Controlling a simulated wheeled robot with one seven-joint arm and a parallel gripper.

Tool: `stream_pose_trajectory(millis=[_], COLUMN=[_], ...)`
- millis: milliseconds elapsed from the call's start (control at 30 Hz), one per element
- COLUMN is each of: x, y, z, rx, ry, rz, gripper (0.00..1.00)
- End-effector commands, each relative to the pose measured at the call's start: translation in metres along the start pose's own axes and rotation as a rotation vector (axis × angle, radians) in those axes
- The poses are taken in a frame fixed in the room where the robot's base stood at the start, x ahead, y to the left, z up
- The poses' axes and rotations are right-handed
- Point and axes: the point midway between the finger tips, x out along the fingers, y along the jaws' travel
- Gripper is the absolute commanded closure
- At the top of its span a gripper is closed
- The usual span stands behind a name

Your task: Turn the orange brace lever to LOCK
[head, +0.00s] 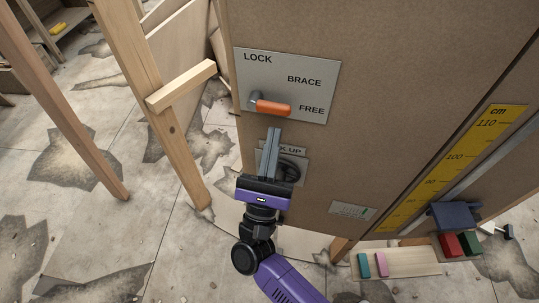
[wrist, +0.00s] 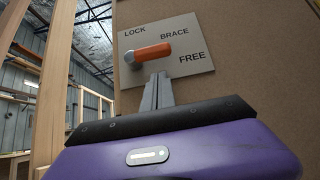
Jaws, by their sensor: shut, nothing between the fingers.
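The orange brace lever (head: 272,107) is on a grey plate (head: 310,75) marked LOCK, BRACE and FREE, fixed to a brown panel. In the head view it points right, toward FREE. In the wrist view the lever (wrist: 153,52) reaches from its grey pivot at left toward the right, ending below BRACE. My gripper (head: 272,130) is shut and empty, with its fingers pointing up just below the lever. In the wrist view my gripper's fingertips (wrist: 157,75) are under the lever; I cannot tell whether they touch it.
A dark round knob (head: 292,168) on a lower plate is partly hidden behind my gripper. A wooden post with a crosspiece (head: 180,87) stands left of the panel. A yellow cm scale (head: 455,160) runs along the right. Coloured blocks (head: 452,245) sit low at right.

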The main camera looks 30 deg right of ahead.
Motion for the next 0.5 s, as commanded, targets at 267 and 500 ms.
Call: stream_pose_trajectory(millis=[267, 500], x=[0.018, 0.019], y=[0.0, 0.0], z=[0.02, 0.02], rx=[-0.001, -0.001], ry=[0.0, 0.0], rz=[0.0, 0.001], gripper=[1.0, 1.0])
